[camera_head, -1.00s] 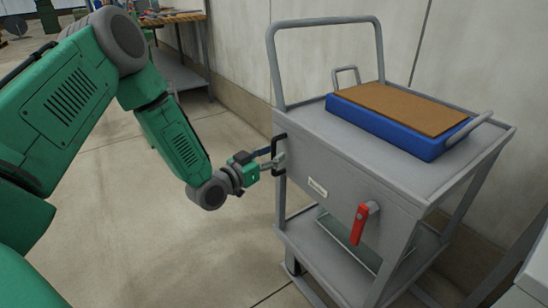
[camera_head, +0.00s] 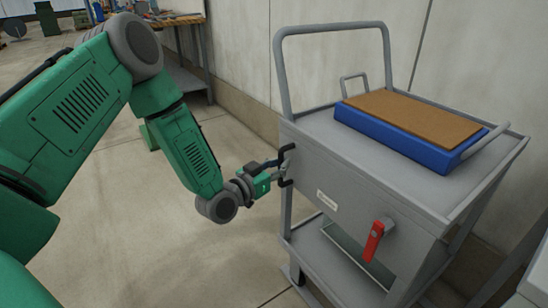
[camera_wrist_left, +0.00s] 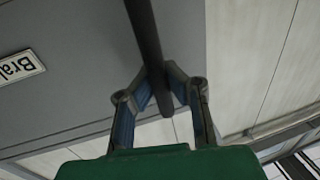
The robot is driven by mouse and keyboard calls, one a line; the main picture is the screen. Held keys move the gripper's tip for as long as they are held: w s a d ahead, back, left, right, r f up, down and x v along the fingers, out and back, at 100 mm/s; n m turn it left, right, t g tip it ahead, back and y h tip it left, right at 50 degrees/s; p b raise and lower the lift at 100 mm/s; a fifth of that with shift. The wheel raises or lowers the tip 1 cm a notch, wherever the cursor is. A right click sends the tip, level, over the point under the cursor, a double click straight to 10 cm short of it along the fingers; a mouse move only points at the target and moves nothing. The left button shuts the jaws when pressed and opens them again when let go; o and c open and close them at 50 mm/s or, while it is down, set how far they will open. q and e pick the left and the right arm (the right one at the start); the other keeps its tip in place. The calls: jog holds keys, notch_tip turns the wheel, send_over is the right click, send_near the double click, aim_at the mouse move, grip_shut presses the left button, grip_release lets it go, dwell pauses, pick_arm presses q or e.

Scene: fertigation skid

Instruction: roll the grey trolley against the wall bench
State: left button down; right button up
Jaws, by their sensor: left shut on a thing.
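The grey trolley (camera_head: 345,165) stands at the right in the head view, close to the pale wall. It has a tall push rail, a lower shelf, a small white label and a red lever (camera_head: 377,240) on its near side. My left gripper (camera_head: 284,168) is shut on the black handle (camera_head: 287,183) at the trolley's left corner. In the left wrist view the fingers (camera_wrist_left: 160,88) close around the black handle bar (camera_wrist_left: 146,40), beside the trolley's grey panel (camera_wrist_left: 80,60). The wall bench (camera_head: 185,85) stands at the back left along the wall. My right gripper is not in view.
A blue tray (camera_head: 400,138) with a brown board (camera_head: 415,116) lies on the trolley top. Bare concrete floor (camera_head: 130,235) is open to the left of the trolley. Another grey surface (camera_head: 535,280) shows at the lower right edge.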

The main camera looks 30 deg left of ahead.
pick_arm(q)
jog(key=s+d, duration=0.1)
jog(key=d, duration=0.2)
jog(key=s+d, duration=0.1)
jog(key=d, duration=0.2)
jog(key=s+d, duration=0.2)
jog(key=d, duration=0.2)
jog(key=shift+r+p, duration=0.15)
jog(key=shift+p, duration=0.25)
jog(key=shift+a, duration=0.35)
jog(key=c, duration=1.5)
grip_release()
jog(key=shift+d, duration=0.1)
jog(key=shift+c, duration=0.2)
jog(key=shift+s+d, duration=0.1)
jog(key=shift+d, duration=0.1)
jog(key=shift+s+a, duration=0.25)
jog(key=shift+s, duration=0.05)
send_near(318, 177)
jog(key=s+a, duration=0.1)
jog(key=s, duration=0.5)
jog(key=shift+w+a, duration=0.15)
